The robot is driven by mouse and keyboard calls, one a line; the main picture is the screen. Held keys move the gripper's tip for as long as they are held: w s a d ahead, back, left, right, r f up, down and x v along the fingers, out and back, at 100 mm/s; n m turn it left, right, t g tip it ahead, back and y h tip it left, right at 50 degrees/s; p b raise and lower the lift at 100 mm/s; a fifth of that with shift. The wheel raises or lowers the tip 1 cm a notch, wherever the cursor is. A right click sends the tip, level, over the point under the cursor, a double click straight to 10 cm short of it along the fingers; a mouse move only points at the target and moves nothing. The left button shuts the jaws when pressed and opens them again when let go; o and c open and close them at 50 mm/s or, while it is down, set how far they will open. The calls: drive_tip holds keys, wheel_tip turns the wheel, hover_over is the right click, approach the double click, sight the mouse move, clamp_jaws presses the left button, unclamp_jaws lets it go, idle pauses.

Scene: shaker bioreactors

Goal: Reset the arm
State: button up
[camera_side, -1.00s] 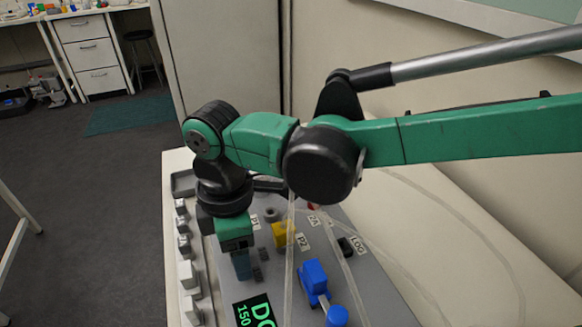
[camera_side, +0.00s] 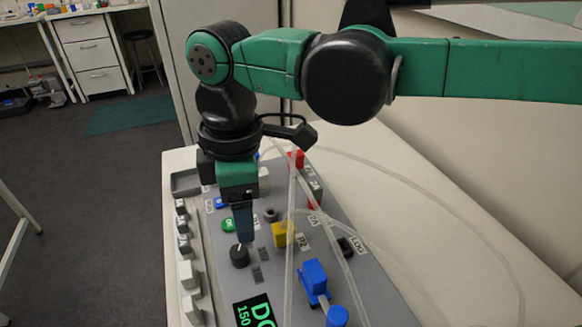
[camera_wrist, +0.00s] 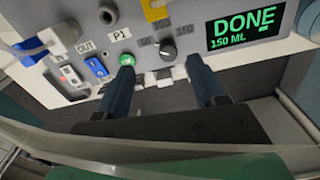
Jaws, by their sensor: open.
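My gripper (camera_side: 243,222) hangs fingers down over the left part of the grey control panel (camera_side: 362,290) in the side view. In the wrist view its two blue-grey fingers (camera_wrist: 168,85) stand wide apart, with nothing between them. A black knob (camera_side: 239,255) sits just below the fingertips in the side view; it also shows in the wrist view (camera_wrist: 168,49). A green button (camera_side: 228,225) is beside the fingers and shows near the left fingertip in the wrist view (camera_wrist: 127,60). The display (camera_wrist: 248,30) reads DONE, 150 ML.
A yellow block (camera_side: 283,234) by the P2 label and a blue clamp-like part (camera_side: 315,280) stand on the panel. Clear tubes (camera_side: 291,250) run upward close to the right of my gripper. A row of grey blocks (camera_side: 186,272) lines the left edge. Dark floor (camera_side: 90,220) lies further left.

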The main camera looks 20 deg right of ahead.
drive_tip(key=s+d+m+t, duration=0.2)
drive_tip(key=d+m, duration=0.6)
drive_tip(key=d, duration=0.6)
drive_tip(key=s+d+m+t, duration=0.2)
drive_tip(key=d+m+t, duration=0.3)
drive_tip(key=d, duration=1)
drive_tip(key=m, duration=0.3)
drive_tip(key=shift+f+m, duration=0.3)
drive_tip(key=shift+m, duration=0.1)
drive_tip(key=shift+a, duration=0.15)
drive_tip(key=shift+c, duration=0.3)
